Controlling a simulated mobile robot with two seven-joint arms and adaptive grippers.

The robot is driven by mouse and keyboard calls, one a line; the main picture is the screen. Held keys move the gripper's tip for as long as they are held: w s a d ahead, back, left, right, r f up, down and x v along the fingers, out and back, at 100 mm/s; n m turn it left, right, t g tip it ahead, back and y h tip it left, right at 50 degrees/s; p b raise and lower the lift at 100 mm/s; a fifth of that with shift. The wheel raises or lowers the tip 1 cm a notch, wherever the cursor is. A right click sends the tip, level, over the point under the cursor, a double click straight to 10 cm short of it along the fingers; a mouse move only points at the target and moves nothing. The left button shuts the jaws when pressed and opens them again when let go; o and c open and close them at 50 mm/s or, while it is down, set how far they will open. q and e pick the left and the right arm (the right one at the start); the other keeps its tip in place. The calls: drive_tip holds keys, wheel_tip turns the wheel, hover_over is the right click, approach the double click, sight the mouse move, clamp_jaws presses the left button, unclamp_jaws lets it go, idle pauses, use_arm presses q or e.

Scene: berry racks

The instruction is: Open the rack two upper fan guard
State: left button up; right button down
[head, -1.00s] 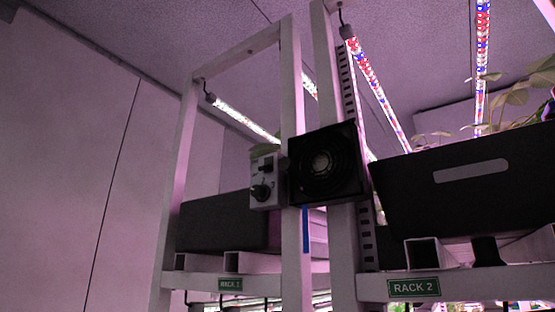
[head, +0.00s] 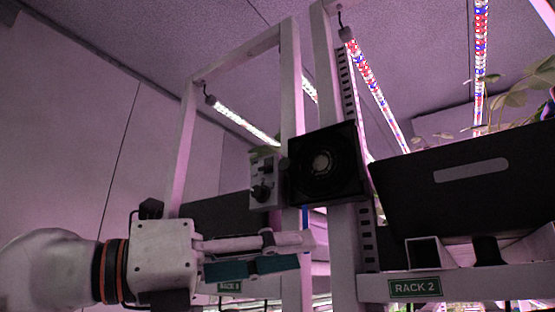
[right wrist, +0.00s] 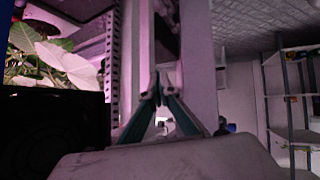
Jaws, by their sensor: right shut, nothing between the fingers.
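The guard lies flat over the fan front. My left gripper (head: 308,250) reaches in from the left below the fan, apart from it. Its teal-padded fingers point right, seen side-on, so their opening is unclear. My right gripper (right wrist: 157,82) shows in the right wrist view with its teal fingers meeting at the tips, shut and empty. A dark block fills the lower left of that view; I cannot tell what it is.
A grey control box with knobs (head: 263,180) sits just left of the fan. A dark planter (head: 445,200) stands on rack two at the right, above the RACK 2 label (head: 414,288). Shelving (right wrist: 290,100) stands at the right of the wrist view.

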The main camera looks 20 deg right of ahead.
use_arm(q)
wheel_tip(320, 180, up, 6)
drive_tip(key=a+t+y, duration=0.1)
drive_tip(key=t+y, duration=0.2)
drive_tip(key=t, duration=0.1)
drive_tip(key=t+y, duration=0.2)
drive_tip(key=t, duration=0.4)
approach(284, 163)
drive_tip(key=shift+n, duration=0.4)
drive_tip(key=p+x, duration=0.1)
drive_tip(key=x, duration=0.7)
clamp_jaws()
